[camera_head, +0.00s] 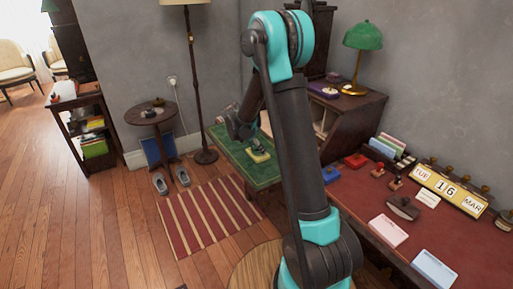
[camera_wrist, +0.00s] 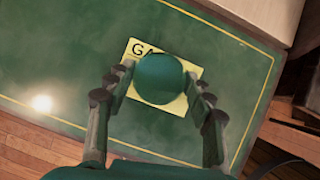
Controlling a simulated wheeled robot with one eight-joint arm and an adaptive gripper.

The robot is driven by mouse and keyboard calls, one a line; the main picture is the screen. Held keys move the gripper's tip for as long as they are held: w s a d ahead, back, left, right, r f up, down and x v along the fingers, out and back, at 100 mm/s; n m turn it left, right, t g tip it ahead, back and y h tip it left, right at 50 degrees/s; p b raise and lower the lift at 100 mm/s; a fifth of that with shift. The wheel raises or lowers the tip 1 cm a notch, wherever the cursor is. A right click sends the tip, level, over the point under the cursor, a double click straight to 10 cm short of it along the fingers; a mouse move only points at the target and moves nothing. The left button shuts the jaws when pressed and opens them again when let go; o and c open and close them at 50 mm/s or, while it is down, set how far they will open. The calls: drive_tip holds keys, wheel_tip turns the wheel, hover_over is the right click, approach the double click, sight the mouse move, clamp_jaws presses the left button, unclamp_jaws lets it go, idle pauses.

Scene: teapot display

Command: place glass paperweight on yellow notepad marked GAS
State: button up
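The glass paperweight (camera_wrist: 160,79), a dark green ball, is in the middle of the wrist view. My gripper (camera_wrist: 160,76) has a finger on each side of it, with the tips close in at its sides; it looks shut on the ball. The yellow notepad (camera_wrist: 184,104) lies on the green tabletop behind and around the ball in this view. Only the letters "GA" show; the ball covers the rest. I cannot tell whether the ball touches the pad. In the head view, the yellow notepad (camera_head: 261,157) is on the green table, with my gripper (camera_head: 256,146) over it.
The green-topped table (camera_head: 254,174) has bare room around the notepad. A wooden desk (camera_head: 455,230) on the right holds a calendar, stamps, and pink and blue pads. A green lamp (camera_head: 362,38) stands behind. A floor lamp (camera_head: 195,80) and small round table (camera_head: 150,116) are at left.

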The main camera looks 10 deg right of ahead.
drive_tip(key=o, duration=0.4)
drive_tip(key=v, duration=1.2)
drive_tip(key=s+d+f+m+y, duration=0.1)
drive_tip(key=s+d+f+m, duration=0.1)
drive_tip(key=s+m, duration=0.6)
drive_tip(key=s+d+f+m+y, duration=0.2)
drive_tip(key=s+d+m, duration=0.2)
drive_tip(key=s+m, duration=0.4)
drive_tip(key=s+d+f+m+y, duration=0.2)
drive_tip(key=s+m, duration=0.6)
drive_tip(key=s, duration=0.6)
drive_tip(key=shift+s+d+f+m+t, duration=0.3)
drive_tip(key=shift+d+m+t, duration=0.1)
drive_tip(key=shift+d, duration=0.25)
